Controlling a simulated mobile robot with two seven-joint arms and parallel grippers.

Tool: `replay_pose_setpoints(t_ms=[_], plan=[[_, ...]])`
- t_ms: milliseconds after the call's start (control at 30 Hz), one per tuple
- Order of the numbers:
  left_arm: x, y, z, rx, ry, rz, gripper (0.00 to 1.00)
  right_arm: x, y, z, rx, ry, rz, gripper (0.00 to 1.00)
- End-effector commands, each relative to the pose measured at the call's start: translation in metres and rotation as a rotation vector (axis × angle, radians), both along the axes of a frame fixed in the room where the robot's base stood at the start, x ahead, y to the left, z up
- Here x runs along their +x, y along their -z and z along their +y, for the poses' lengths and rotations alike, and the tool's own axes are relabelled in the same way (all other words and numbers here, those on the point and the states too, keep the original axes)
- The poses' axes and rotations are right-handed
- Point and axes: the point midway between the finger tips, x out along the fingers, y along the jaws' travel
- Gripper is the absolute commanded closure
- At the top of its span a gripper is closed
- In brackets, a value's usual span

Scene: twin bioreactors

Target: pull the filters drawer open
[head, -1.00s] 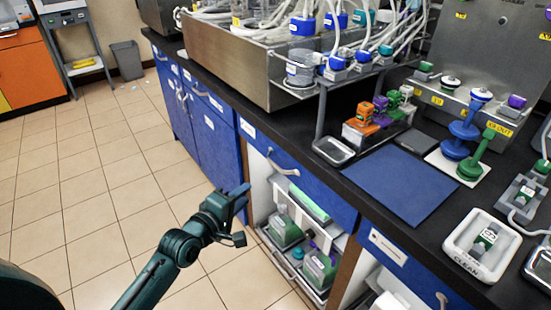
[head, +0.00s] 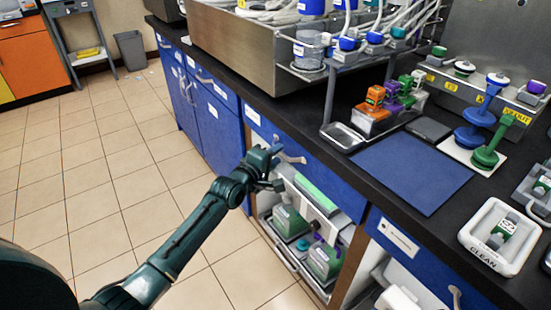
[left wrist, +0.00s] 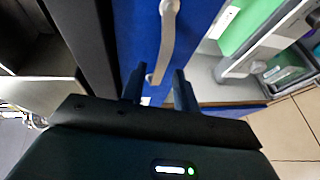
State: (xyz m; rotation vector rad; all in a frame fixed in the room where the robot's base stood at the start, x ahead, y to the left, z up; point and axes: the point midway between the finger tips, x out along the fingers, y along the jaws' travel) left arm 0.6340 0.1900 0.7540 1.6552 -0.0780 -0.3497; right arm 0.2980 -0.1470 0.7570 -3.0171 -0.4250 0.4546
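A blue drawer front (head: 325,183) sits under the black counter, flush with the cabinet. Its label is too small to read, so I cannot confirm that it is the filters drawer. Its pale curved handle (head: 292,157) is partly hidden by my left gripper (head: 275,170). In the left wrist view, the handle (left wrist: 167,40) runs down the blue front (left wrist: 193,30) towards the space between the spread fingers of my left gripper (left wrist: 158,88). The fingers are open, with the handle's near end in line between their tips. I cannot tell whether they touch it. My right gripper is not in view.
Below the drawer is an open cabinet bay with green-and-grey containers (head: 290,222). Another blue drawer (head: 420,262) is to the right. A blue mat (head: 412,172) and a clean tray (head: 500,237) lie on the counter. The tiled floor (head: 130,180) at left is clear.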

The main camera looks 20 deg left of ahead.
Motion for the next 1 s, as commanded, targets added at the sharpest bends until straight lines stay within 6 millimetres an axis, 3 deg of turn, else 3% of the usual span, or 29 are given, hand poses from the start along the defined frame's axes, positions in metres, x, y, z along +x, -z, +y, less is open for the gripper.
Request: replay_pose_setpoints(t_ms=[367,733,1000], plan=[[0.0053,0.0005,-0.0015,0.0,0.0,-0.001,0.7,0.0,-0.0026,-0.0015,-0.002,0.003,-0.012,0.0],[0.005,0.0006,-0.0014,0.0,0.0,0.0,1.0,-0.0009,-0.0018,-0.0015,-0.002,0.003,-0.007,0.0],[0.005,0.0007,-0.0014,0.0,0.0,0.0,1.0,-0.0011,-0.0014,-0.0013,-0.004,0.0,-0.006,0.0]])
